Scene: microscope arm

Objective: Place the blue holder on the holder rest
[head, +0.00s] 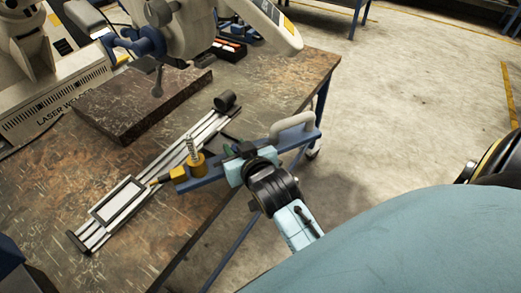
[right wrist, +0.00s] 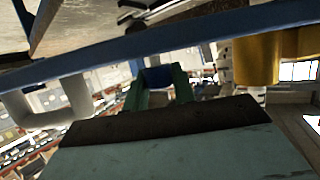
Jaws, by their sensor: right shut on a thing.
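The blue holder (head: 212,178) is a long blue bar with a grey loop handle (head: 292,124) at its right end and a yellow fitting with a spring (head: 193,155) at its left end. My right gripper (head: 236,152) is shut on the middle of the bar. The bar is over the table's right edge, its yellow end beside a metal rail. In the right wrist view, the blue bar (right wrist: 200,36) crosses above the green fingers (right wrist: 160,80). The silver rail (head: 160,172) carries a framed plate (head: 118,199); I cannot tell which part is the holder rest. My left gripper is not in view.
A dark stone-like block (head: 140,105) lies behind the rail. A laser welder (head: 65,105) stands at the back left, with a white machine arm (head: 265,25) overhead. The brown worktop (head: 50,185) is bare at front left. Open floor (head: 400,110) lies to the right.

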